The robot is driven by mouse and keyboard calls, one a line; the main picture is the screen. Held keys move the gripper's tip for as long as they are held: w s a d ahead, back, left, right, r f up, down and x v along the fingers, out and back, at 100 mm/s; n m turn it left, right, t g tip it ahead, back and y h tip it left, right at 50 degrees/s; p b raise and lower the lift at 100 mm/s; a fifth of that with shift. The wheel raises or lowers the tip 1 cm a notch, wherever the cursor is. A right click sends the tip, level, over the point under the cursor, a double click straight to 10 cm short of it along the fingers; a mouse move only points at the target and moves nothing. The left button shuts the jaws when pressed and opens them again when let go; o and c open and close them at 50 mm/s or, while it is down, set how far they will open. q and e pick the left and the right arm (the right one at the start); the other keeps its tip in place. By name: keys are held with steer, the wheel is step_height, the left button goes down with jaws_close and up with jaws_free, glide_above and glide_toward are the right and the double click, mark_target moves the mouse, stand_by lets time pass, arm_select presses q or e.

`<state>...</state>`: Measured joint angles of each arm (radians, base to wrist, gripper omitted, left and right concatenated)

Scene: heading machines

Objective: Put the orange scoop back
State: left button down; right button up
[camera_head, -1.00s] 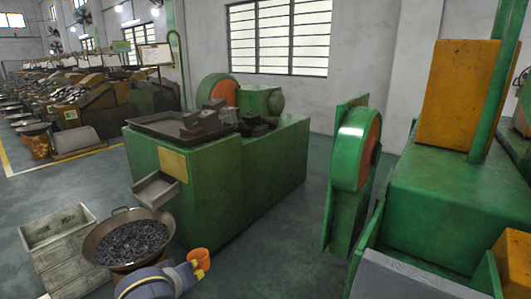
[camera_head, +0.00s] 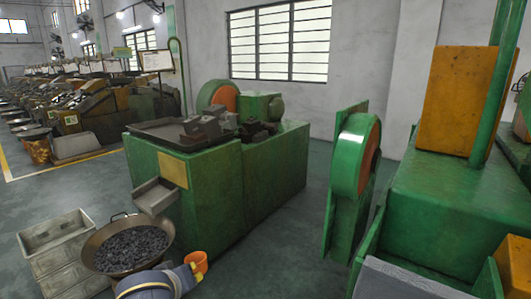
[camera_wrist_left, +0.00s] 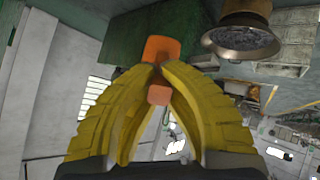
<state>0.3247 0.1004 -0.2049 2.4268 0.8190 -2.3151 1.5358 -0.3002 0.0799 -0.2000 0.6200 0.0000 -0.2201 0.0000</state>
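The orange scoop (camera_head: 197,261) is held up in front of the green machine, just right of the wide metal pan (camera_head: 112,264) of dark small parts. My left gripper (camera_head: 190,272) has yellow fingers and is shut on the scoop. In the left wrist view the scoop's orange cup (camera_wrist_left: 160,48) shows beyond the meeting fingertips (camera_wrist_left: 160,70), and an orange handle end shows between the fingers. The scoop looks apart from the pan. The pan also shows in the left wrist view (camera_wrist_left: 212,38), at the upper right. My right gripper is not in view.
A green machine (camera_head: 215,180) with a sloping metal chute (camera_head: 154,195) stands behind the pan. Grey crates (camera_head: 28,238) stand left of the pan. Another green machine (camera_head: 445,215) fills the right side. Bare floor (camera_head: 270,250) lies between the machines.

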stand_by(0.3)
arm_select(q)
steer(key=shift+s+d+f, duration=0.15)
steer(key=shift+d+f, duration=0.1)
steer(key=shift+d, duration=0.35)
steer(key=shift+a+r, duration=0.1)
steer(key=shift+a, duration=0.5)
steer(key=shift+w+a+r+m+h, duration=0.25)
steer(key=shift+a+r+m+h, duration=0.05)
steer(key=shift+a+r, duration=0.05)
steer(key=shift+w+a+r, duration=0.2)
steer(key=shift+w+r, duration=0.05)
steer(key=shift+r, duration=0.15)
steer(key=shift+w+a+r, duration=0.15)
steer(key=shift+w+r, duration=0.05)
steer(key=shift+r, duration=0.2)
